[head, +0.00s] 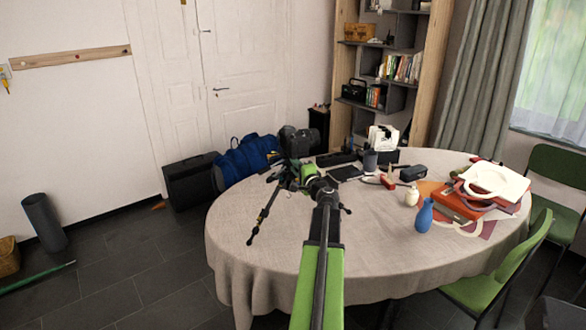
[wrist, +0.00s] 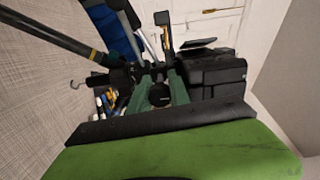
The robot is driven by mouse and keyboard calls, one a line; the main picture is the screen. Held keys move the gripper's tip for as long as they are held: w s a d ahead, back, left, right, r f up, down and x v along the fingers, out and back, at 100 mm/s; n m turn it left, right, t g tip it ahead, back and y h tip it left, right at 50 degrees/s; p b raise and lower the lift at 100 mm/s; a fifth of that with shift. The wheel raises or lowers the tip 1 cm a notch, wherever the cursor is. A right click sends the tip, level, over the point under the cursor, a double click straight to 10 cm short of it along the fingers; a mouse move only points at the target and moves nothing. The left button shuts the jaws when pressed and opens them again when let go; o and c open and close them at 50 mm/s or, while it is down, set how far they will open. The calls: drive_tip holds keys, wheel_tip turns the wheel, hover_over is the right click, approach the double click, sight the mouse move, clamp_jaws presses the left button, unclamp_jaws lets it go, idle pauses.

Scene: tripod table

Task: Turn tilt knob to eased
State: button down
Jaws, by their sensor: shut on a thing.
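A black camera (head: 298,140) sits on a small tripod (head: 262,215) on the table, its dark legs spread to the left. It also shows in the wrist view as a blocky black body (wrist: 212,75) at upper right. My gripper (head: 308,175) is at the tripod head, and my arm hides much of the head. In the wrist view, the green fingers of my gripper (wrist: 161,88) are closed around a round black knob (wrist: 160,96), the tilt knob as far as I can tell. Its markings are too small to read.
The oval table (head: 260,265) has a pale cloth. To the right stand a blue vase (head: 424,216), a white vase (head: 411,196) and a red box (head: 455,203) with papers. A green chair (head: 500,275) is at front right. A blue bag (head: 250,157) lies behind the table.

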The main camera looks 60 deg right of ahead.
drive_tip(key=shift+n, duration=0.5)
drive_tip(key=c, duration=1.2)
unclamp_jaws()
drive_tip(key=shift+f, duration=0.1)
